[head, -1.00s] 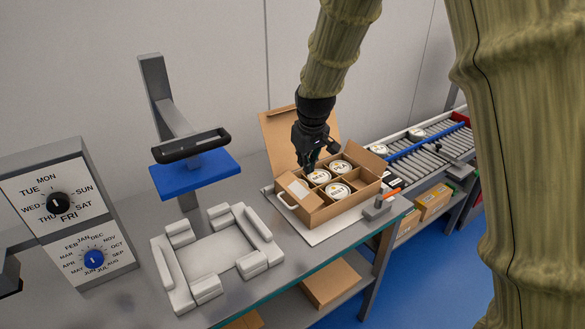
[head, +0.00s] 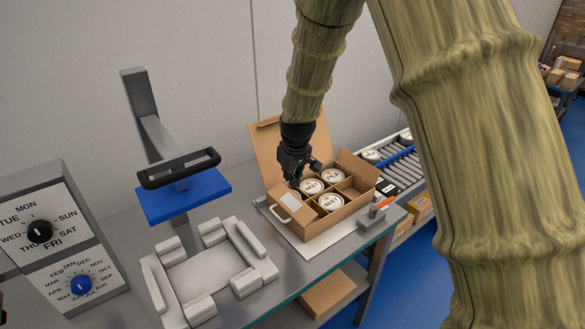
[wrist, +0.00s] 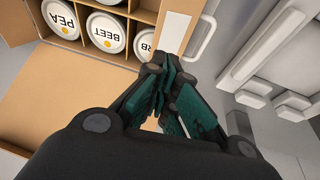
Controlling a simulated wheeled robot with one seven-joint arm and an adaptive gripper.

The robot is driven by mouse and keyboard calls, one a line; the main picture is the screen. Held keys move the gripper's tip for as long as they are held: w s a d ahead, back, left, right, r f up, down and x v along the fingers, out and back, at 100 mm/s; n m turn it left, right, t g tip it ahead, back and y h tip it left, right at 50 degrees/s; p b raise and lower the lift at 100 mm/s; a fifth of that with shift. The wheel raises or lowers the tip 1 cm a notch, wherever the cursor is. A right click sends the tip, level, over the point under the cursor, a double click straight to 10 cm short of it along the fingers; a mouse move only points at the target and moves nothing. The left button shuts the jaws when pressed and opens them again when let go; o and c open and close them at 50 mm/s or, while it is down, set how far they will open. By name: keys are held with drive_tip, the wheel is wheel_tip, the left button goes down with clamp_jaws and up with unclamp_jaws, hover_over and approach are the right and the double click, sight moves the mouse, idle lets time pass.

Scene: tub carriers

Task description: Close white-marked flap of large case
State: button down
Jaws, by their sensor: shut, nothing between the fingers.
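The large case (head: 325,213) is an open cardboard box on the bench, with dividers and several round white-lidded tubs. Its white-marked flap (head: 290,205) is at the left end, folded inward over that end, and partly covers a tub in the wrist view (wrist: 176,32). I cannot tell if it lies fully flat. My gripper (head: 297,182) is shut and empty at the back left of the case, close by this flap. In the wrist view its fingertips (wrist: 163,78) are near the flap's back corner; contact is unclear.
The tall back lid (head: 275,150) stands up behind my gripper. The right flap (head: 357,166) stands open. A white handle (head: 281,210) is on the left end. A grey moulded tray (head: 208,270) lies left, with a blue-plated stand (head: 183,195) behind it. A roller conveyor (head: 400,165) is right.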

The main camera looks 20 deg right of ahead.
sight(293, 196)
drive_tip(key=p+x, duration=0.1)
drive_tip(key=x, duration=0.2)
drive_tip(key=shift+w+d+f+p, duration=0.1)
drive_tip(key=shift+d+f+p, duration=0.15)
drive_tip(key=shift+f, duration=0.4)
drive_tip(key=shift+w+d+f+p, duration=0.1)
drive_tip(key=shift+d+f+p, duration=0.2)
drive_tip(key=shift+f, duration=0.3)
drive_tip(key=shift+d+f+p, duration=0.15)
drive_tip(key=shift+f+p, duration=0.1)
drive_tip(key=shift+f, duration=0.4)
drive_tip(key=shift+a, duration=0.1)
